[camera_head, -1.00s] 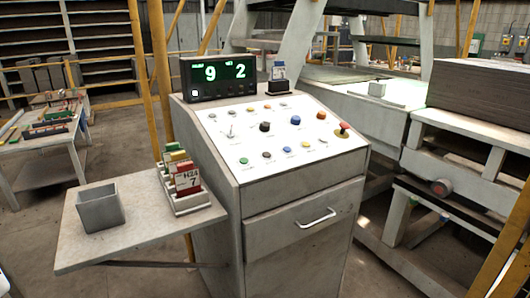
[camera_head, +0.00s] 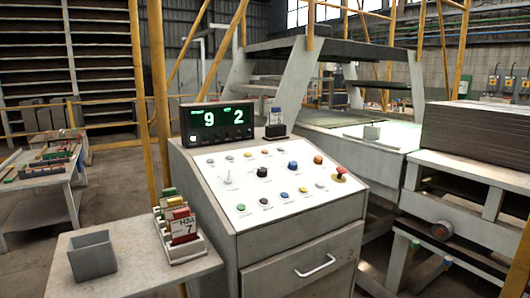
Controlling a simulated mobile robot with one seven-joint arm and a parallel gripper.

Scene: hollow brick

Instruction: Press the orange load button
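The orange button (camera_head: 318,159) is a small round cap near the upper right of the white sloped control panel (camera_head: 225,198) on a grey console. A red mushroom knob (camera_head: 340,173) on a yellow base sits just below and right of it. A blue button (camera_head: 293,165) is to its left, and a black knob (camera_head: 262,172) is further left. Any label text by the buttons is too small to read. Nothing covers the orange button. My gripper is not in view.
A display (camera_head: 217,123) reading 9 and 2 stands at the console's back. A side shelf (camera_head: 140,268) at the left holds a grey bin (camera_head: 91,257) and a card rack (camera_head: 186,251). A drawer handle (camera_head: 315,267) projects in front. A stacked grey slab pile (camera_head: 475,133) is at right.

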